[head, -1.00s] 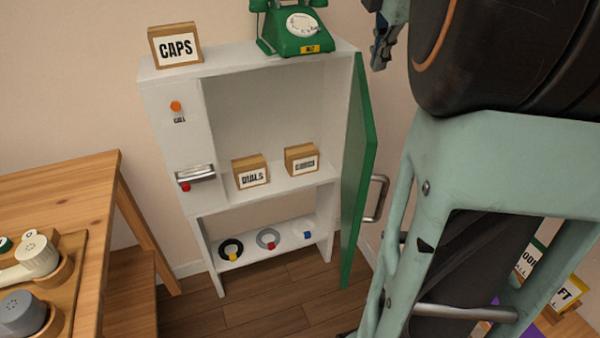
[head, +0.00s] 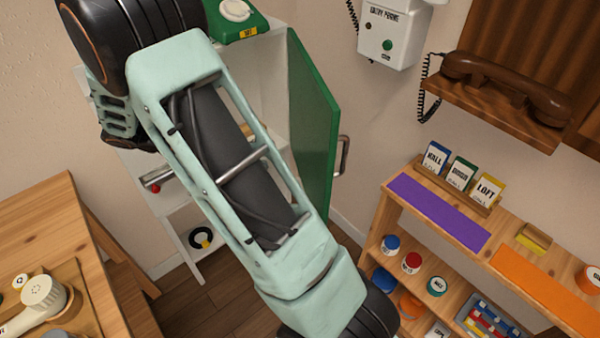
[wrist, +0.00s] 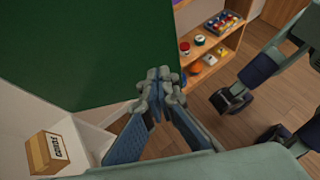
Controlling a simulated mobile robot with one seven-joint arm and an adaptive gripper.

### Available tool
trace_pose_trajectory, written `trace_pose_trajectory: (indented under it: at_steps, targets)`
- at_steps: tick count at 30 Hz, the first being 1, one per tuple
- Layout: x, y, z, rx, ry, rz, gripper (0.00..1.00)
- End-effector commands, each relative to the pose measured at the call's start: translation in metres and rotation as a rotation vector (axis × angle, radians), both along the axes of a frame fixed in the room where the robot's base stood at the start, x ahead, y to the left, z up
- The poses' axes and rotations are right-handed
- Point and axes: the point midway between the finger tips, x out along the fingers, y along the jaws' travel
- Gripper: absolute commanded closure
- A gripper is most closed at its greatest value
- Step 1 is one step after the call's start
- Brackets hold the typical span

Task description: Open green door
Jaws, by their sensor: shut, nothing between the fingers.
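The green door (head: 313,125) of the white cabinet stands swung out from its right side, with its inner face in sight and a metal handle (head: 343,155) on its outer side. In the wrist view the green door (wrist: 80,45) fills the upper left. My gripper (wrist: 160,78) is shut and empty, with its fingertips at the door's edge in that picture; I cannot tell whether they touch it. In the head view my arm crosses in front of the white cabinet (head: 262,65) and my fingertips are hidden.
A green phone (head: 235,22) stands on the cabinet. A labelled block (wrist: 47,152) sits inside it. A wooden table (head: 45,215) is at left. A wooden shelf unit (head: 400,215) with caps and cards is at right, below a brown wall phone (head: 505,85). Floor shows between.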

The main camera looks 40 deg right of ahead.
Motion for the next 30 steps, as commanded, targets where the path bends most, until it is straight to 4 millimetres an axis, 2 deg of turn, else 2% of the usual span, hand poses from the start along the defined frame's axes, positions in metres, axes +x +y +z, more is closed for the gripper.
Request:
trace_pose_trajectory:
  at_steps: [5,10,23,30]
  targets:
    - [-0.005,0.003,-0.005,-0.063,-0.001,0.013,1.0]
    - [-0.011,-0.009,-0.014,-0.068,-0.002,0.013,1.0]
    - [-0.041,-0.079,-0.058,-0.065,-0.002,0.01,1.0]
    - [-0.051,-0.107,-0.056,-0.064,-0.004,0.013,1.0]
